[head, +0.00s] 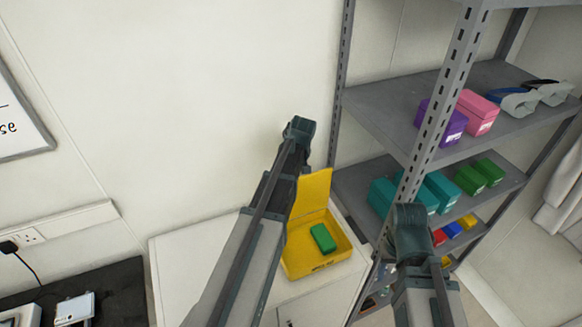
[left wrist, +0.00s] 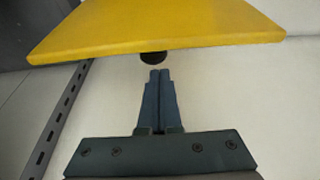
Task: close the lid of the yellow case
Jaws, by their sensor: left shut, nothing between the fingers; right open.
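The yellow case (head: 318,268) sits on a white cabinet top with its mouth facing up. Its lid (head: 313,194) stands raised at the back of the case, open. A green block (head: 323,238) lies inside. The lid also shows as a broad yellow panel (left wrist: 155,28) across the top of the left wrist view. My left gripper (left wrist: 159,76) is shut and empty, its tips just short of the lid's edge; I cannot tell if they touch. In the head view my left arm covers the lid's left side. My right gripper (head: 409,236) is open, right of the case and apart from it.
A white cabinet (head: 187,262) carries the case. A grey metal shelf unit (head: 375,105) stands close on the right, with purple (head: 441,121), pink (head: 478,112), teal and green boxes. A dark surface with small devices is at lower left. The wall is behind.

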